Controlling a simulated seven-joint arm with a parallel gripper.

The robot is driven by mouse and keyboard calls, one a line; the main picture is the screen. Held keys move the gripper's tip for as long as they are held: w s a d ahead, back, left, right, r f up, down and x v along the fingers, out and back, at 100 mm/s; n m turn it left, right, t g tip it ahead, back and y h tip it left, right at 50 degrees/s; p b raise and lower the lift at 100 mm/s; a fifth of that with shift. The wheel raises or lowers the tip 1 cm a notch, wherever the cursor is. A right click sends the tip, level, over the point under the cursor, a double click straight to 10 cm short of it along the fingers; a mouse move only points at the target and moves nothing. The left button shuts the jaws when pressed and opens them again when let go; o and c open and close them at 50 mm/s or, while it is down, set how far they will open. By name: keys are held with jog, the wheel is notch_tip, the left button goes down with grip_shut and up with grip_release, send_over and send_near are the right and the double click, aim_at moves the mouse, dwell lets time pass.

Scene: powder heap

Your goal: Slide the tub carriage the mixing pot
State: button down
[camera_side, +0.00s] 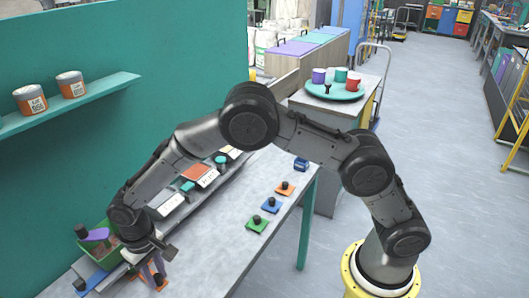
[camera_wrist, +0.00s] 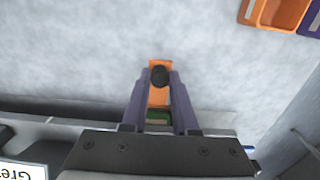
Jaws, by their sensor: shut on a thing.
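A green tub (camera_side: 90,262) with brown powder in it sits at the lower left of the side view. A purple scoop with a dark handle (camera_side: 95,235) lies across its top. My gripper (camera_side: 154,274) is low beside the tub, to its right. In the wrist view its purple fingers (camera_wrist: 159,80) are shut on an orange piece with a black knob (camera_wrist: 160,76). A small green patch (camera_wrist: 157,117) shows between the fingers. The join between the orange piece and the tub is hidden. I cannot tell which vessel is the mixing pot.
Labelled cards line the table's back edge. Green (camera_side: 257,226), blue (camera_side: 271,206) and orange (camera_side: 285,188) knobbed plates stand on the table (camera_side: 215,250). A teal round tray (camera_side: 320,91) with several cups stands at the back. The table's middle is clear.

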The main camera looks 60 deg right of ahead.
jog(key=shift+w+a+r, duration=0.1)
jog(key=shift+a, duration=0.75)
jog(key=shift+w+a+r, duration=0.1)
jog(key=shift+a, duration=0.7)
jog(key=c, duration=0.8)
grip_release()
jog(key=shift+s+f, duration=0.1)
notch_tip(320, 180, up, 7)
jog(key=shift+r, duration=0.2)
jog(key=shift+s+d, duration=0.1)
